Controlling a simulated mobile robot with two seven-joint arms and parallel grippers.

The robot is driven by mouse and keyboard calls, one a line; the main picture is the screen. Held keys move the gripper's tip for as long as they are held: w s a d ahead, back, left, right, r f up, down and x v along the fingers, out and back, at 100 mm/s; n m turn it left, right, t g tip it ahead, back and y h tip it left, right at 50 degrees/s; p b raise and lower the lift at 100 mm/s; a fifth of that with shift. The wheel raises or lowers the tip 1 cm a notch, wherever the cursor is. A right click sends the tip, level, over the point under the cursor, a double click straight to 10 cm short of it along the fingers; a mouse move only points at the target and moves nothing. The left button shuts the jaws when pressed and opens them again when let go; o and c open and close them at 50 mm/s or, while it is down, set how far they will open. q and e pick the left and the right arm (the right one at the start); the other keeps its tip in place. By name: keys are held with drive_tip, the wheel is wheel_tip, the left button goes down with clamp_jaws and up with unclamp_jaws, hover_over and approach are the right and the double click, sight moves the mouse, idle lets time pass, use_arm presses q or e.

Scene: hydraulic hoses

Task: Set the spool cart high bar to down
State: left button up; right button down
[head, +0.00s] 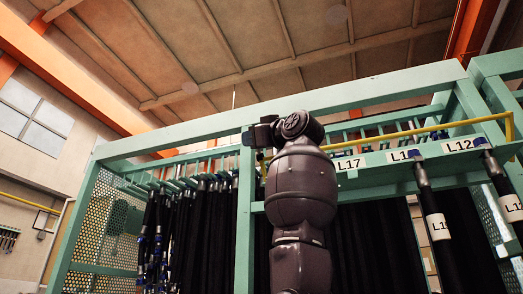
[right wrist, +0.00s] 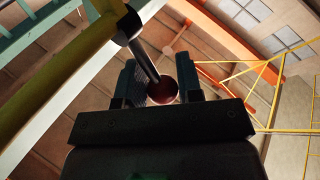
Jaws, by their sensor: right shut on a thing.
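The yellow high bar (head: 425,132) runs across the upper front of the green spool cart and bends downward at its right end. In the right wrist view, a yellow bar (right wrist: 55,65) slants across the upper left. A dark rod with a round reddish end (right wrist: 162,91) comes out beside it from a black collar. My right gripper (right wrist: 160,88) is shut on this rod, with one finger on each side. In the head view, my right gripper (head: 262,134) is at the cart's top beam, partly hidden by my wrist. My left gripper is out of view.
The green frame (head: 200,143) holds several black hoses (head: 205,230). Labels such as L17 (head: 348,163) and L12 (head: 459,145) are on the front rail. A perforated green panel (head: 105,225) closes the left side. The space above the frame is open to the ceiling.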

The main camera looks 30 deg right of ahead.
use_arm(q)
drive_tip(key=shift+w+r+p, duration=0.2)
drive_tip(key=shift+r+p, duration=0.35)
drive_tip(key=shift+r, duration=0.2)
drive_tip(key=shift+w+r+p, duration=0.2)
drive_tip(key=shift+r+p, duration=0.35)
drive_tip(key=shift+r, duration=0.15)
use_arm(e)
drive_tip(key=s+a+f+n+y, duration=0.2)
drive_tip(key=a+f+n+y, duration=0.1)
drive_tip(key=f+n+y, duration=0.5)
drive_tip(key=shift+s+f+n+g, duration=0.3)
drive_tip(key=shift+f+n+g, duration=0.1)
drive_tip(key=shift+f+n, duration=1.45)
drive_tip(key=shift+a+r, duration=0.1)
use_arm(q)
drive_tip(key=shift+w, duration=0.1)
use_arm(e)
drive_tip(key=c, duration=0.8)
unclamp_jaws()
drive_tip(key=shift+w, duration=0.1)
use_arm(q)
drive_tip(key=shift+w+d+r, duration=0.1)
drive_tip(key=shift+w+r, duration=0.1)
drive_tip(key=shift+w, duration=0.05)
